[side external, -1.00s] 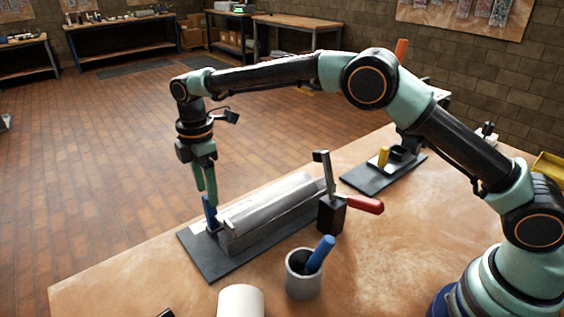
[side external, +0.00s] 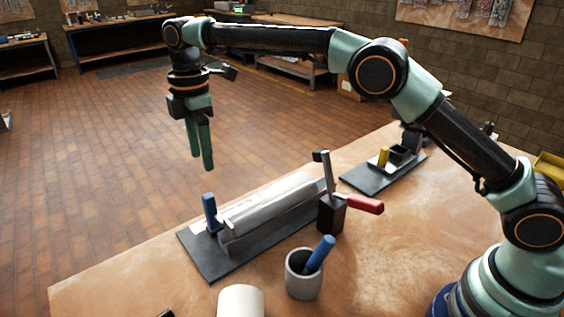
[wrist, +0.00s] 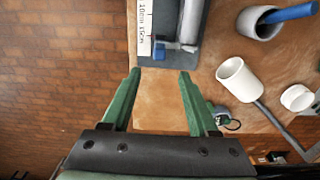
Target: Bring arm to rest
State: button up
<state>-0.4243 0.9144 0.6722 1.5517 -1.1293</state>
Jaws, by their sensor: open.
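My gripper (side external: 199,150) hangs pointing down in the side view, its green fingers apart and nothing between them. It is in the air above and to the left of the grey fixture plate (side external: 200,258). A blue upright piece (side external: 210,212) stands at the plate's left end, apart from the fingers. A grey metal bar (side external: 268,206) lies along the fixture. In the wrist view the open fingers (wrist: 160,75) frame bare table, with the blue piece (wrist: 172,46) and a white printed strip (wrist: 146,22) just beyond the tips.
A clamp with a red handle (side external: 364,204) stands at the fixture's right end. A grey cup (side external: 303,280) holds a blue-handled tool. A white cylinder (side external: 241,302) is at the front edge. A second dark plate (side external: 372,180) with a yellow piece lies behind. The air around my gripper is clear.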

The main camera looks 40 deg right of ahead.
jog(key=s+d+r+m+t, duration=0.1)
jog(key=s+d+r+m, duration=0.35)
jog(key=d, duration=0.25)
jog(key=s+d+r+m+t, duration=0.2)
jog(key=s+d+r+m, duration=0.2)
jog(key=d+r, duration=0.25)
jog(key=s+d+f+m+t, duration=0.1)
jog(key=s+d+f+m, duration=0.2)
jog(key=s, duration=0.4)
jog(key=s+d+f+m+t, duration=0.1)
jog(key=s+d+f+m, duration=0.2)
jog(key=s+d+m, duration=0.3)
jog(key=shift+s+d+f+t, duration=0.3)
jog(key=shift+s+f, duration=0.1)
jog(key=shift+s, duration=0.2)
